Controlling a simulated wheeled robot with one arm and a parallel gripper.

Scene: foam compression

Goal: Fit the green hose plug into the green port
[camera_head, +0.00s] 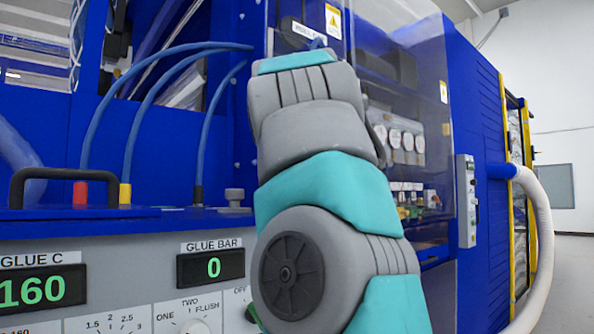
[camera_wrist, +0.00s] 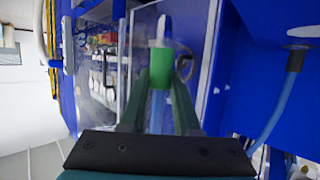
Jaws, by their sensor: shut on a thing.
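In the wrist view my gripper (camera_wrist: 161,78) is shut on the green hose plug (camera_wrist: 161,62). The plug has a green collar and a pale tip (camera_wrist: 160,28) pointing away from my palm. A bluish stretch of hose (camera_wrist: 157,112) shows between the fingers. In the head view my own arm hides the gripper and the plug; a small bit of blue hose (camera_head: 318,43) shows at its top. I cannot make out the green port in either view.
A clear panel (camera_head: 420,90) on the blue machine (camera_head: 480,120) lies beside my arm. A glue unit (camera_head: 120,260) stands at the lower left, with red (camera_head: 80,193) and yellow (camera_head: 125,193) hose fittings. A white duct (camera_head: 540,230) hangs at the right. Open floor lies at far right.

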